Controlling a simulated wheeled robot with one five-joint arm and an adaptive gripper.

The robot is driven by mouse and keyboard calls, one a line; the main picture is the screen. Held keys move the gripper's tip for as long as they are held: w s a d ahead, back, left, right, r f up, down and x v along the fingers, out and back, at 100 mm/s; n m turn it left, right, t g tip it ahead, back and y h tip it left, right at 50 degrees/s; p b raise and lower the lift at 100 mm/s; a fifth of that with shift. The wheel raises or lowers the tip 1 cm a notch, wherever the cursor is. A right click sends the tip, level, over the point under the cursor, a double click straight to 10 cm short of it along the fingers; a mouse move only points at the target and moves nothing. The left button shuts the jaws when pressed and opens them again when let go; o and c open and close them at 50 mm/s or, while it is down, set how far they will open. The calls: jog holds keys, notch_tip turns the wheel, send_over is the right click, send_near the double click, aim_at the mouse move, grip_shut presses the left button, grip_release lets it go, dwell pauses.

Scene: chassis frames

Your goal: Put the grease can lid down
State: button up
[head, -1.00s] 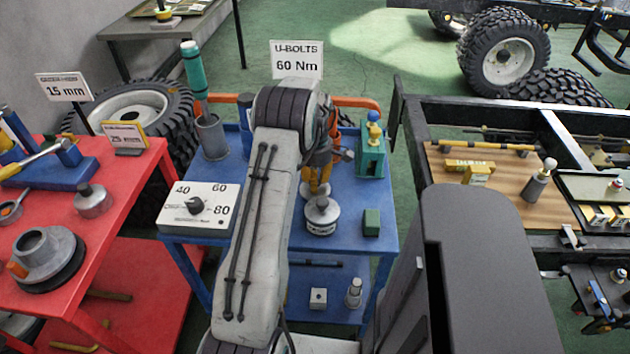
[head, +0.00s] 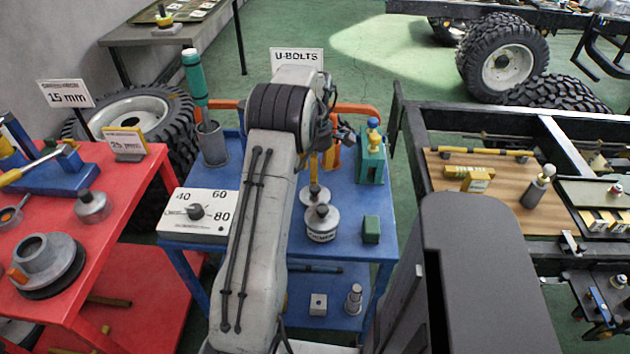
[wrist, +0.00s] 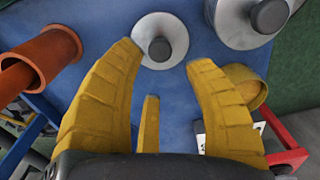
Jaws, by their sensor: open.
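A round pale metal lid with a dark knob (head: 314,194) rests on the blue cart top, just behind a labelled can (head: 321,224) that also has a knob on top. In the wrist view the lid (wrist: 176,28) lies below and just beyond my yellow fingertips, apart from them. The can's top (wrist: 236,24) is at the upper right there, larger and nearer the camera. My gripper (wrist: 165,55) is open and empty above the cart. In the head view my arm hides most of it.
A green block (head: 371,230) stands right of the can, with a green holder (head: 370,160) behind it. A dial panel (head: 196,212) and a grey cup with a teal-handled tool (head: 211,143) are on the left. Bare blue surface (head: 350,200) lies right of the lid.

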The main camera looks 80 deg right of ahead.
aim_at(315, 187)
notch_tip(315, 187, up, 5)
jog(key=w+a+r, duration=0.3)
jog(key=w, duration=0.4)
jog(key=w+a+r, duration=0.3)
jog(key=w, duration=0.4)
jog(key=w+a+r+h, duration=0.1)
jog(key=w+a+r, duration=0.3)
jog(key=w+a, duration=0.9)
jog(key=a+r+t, duration=0.1)
jog(key=a+t, duration=0.1)
jog(key=a, duration=1.8)
jog(key=s+a+f, duration=0.1)
jog(key=s+a, duration=0.2)
jog(key=a, duration=0.3)
jog(key=s+a+f+t, duration=0.1)
jog(key=s+a+f, duration=0.1)
jog(key=s+a, duration=0.2)
jog(key=shift+a+f+m+y, duration=0.15)
jog(key=shift+a+m+y, duration=0.25)
jog(key=shift+a, duration=0.75)
